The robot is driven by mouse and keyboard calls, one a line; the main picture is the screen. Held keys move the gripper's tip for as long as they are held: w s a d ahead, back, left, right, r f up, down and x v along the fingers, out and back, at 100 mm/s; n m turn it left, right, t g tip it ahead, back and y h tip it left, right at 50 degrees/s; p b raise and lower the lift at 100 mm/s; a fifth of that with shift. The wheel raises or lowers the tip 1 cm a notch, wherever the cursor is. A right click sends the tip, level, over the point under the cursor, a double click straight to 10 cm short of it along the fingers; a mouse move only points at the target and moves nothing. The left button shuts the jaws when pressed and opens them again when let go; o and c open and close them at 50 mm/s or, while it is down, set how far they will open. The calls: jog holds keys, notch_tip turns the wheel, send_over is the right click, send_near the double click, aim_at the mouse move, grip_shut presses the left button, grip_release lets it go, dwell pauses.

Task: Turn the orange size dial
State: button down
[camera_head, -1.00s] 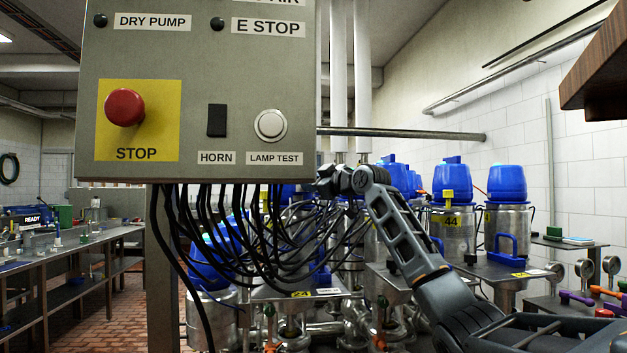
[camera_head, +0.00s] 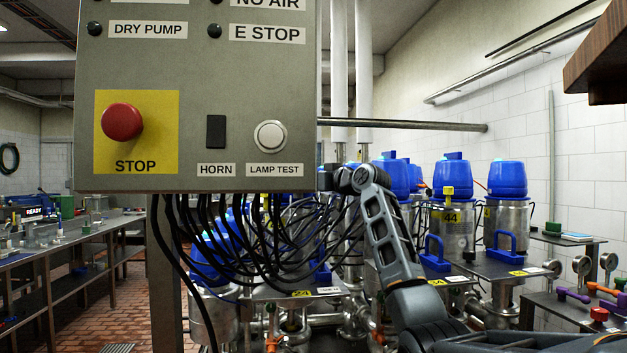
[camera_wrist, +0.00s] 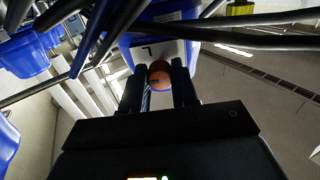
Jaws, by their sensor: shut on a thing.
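The orange dial (camera_wrist: 160,73) shows as a small rounded orange shape in the wrist view. It sits between the two fingers of my gripper (camera_wrist: 158,88), on the pale lower part of a blue-topped unit (camera_wrist: 155,48). The gripper is shut on the dial, and the fingers cover its sides. In the head view my arm reaches up to the panel's lower right edge. The gripper and dial are hidden there.
A grey control panel (camera_head: 232,80) with a red stop button (camera_head: 122,122) hangs in front. Black cables (camera_head: 265,235) hang below it. Steel vessels with blue heads (camera_head: 508,178) stand at the right. A wooden edge (camera_head: 598,60) juts in at the upper right.

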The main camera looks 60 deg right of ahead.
dwell(0.4)
jog(key=c, duration=0.8)
grip_release()
jog(key=shift+c, duration=0.2)
jog(key=b+v, duration=0.1)
jog(key=v, duration=0.6)
jog(key=shift+s+a+b, duration=0.15)
jog(key=shift+s+b, duration=0.2)
jog(key=shift+b, duration=0.05)
jog(key=shift+s, duration=0.1)
